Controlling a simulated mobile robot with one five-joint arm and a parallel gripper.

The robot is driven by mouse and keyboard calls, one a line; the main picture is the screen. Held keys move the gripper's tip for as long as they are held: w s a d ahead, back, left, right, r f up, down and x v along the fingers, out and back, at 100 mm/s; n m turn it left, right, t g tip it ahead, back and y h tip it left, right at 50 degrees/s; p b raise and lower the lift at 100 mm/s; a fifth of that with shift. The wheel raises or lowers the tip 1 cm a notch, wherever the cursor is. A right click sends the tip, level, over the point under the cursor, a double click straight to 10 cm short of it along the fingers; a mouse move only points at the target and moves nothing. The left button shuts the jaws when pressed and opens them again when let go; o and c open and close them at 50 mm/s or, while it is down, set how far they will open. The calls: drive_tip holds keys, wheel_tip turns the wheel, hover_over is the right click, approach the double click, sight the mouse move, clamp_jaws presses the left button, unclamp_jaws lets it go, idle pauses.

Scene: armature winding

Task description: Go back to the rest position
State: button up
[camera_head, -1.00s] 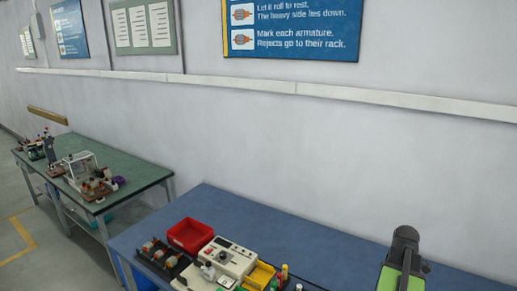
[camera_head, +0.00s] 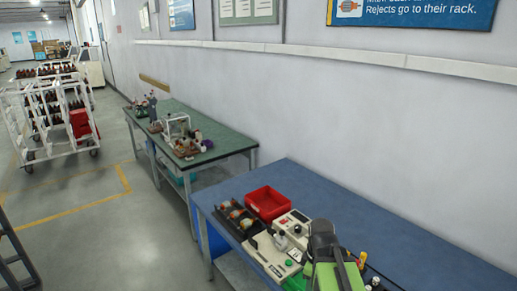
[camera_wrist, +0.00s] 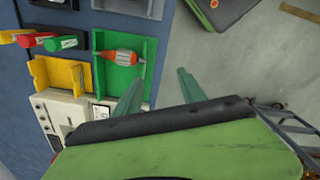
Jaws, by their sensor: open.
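My gripper (camera_wrist: 160,90) shows in the wrist view as two teal fingers spread apart, with nothing between them. The armature lies clear of the fingers. In the head view, my green and dark arm stands over the bench's front part at the lower right. The gripper's fingers cannot be made out there.
The blue bench (camera_head: 350,207) carries a red bin (camera_head: 267,203), a black rack (camera_head: 235,222) of armatures and a beige instrument (camera_head: 272,257). A yellow tray (camera_wrist: 60,75) lies beside the green one. A green table (camera_head: 225,138) and white trolleys (camera_head: 50,115) stand farther back; open floor lies left.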

drive_tip(key=a+m, duration=0.1)
drive_tip(key=m, duration=0.3)
drive_tip(key=s+a+m, duration=0.1)
drive_tip(key=m, duration=0.3)
drive_tip(key=a+m, duration=0.2)
drive_tip(key=m, duration=0.1)
drive_tip(key=shift+s+f+m, duration=0.15)
drive_tip(key=shift+f+m, duration=0.2)
drive_tip(key=shift+m, duration=0.05)
